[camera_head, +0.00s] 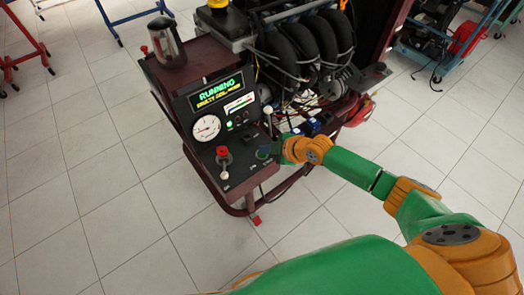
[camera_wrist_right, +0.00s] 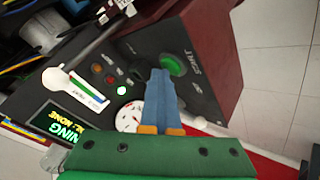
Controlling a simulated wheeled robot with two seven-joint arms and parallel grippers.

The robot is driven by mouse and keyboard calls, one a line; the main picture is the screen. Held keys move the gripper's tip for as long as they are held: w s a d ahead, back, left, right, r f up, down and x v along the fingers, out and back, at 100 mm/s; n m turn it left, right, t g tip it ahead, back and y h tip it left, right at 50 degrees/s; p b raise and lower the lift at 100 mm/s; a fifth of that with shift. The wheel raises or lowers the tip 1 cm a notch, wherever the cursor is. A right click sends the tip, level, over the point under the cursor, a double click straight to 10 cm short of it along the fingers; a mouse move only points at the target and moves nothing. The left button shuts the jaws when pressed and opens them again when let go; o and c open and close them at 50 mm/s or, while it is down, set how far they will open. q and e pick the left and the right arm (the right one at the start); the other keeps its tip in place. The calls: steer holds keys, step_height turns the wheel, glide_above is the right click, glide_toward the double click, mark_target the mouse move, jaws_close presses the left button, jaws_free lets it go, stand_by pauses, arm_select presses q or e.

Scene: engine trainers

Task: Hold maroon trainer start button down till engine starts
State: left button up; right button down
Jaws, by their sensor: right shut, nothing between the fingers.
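The maroon trainer (camera_head: 190,72) stands at the centre of the head view with its engine behind the panel. Its display (camera_head: 217,92) reads "RUNNING" in green, with a smaller yellow line below. The green start button (camera_wrist_right: 174,64) shows in the right wrist view, beside the "START" lettering. My right gripper (camera_wrist_right: 160,71) is shut and empty, its blue fingers pointing at the panel. Its tips are right by the button and overlap its edge in view; I cannot tell whether they press it. In the head view my right gripper (camera_head: 275,149) hides part of that corner. My left gripper is out of view.
A metal jug (camera_head: 166,42) stands on the trainer's top. Other stands are farther back. The tiled floor at left is clear.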

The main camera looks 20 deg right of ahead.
mark_target(266, 155)
stand_by(0.8)
steer(key=shift+r+p, duration=0.9)
steer(key=shift+r, duration=0.1)
step_height(266, 155, up, 5)
steer(key=p, duration=0.4)
steer(key=shift+p, duration=0.3)
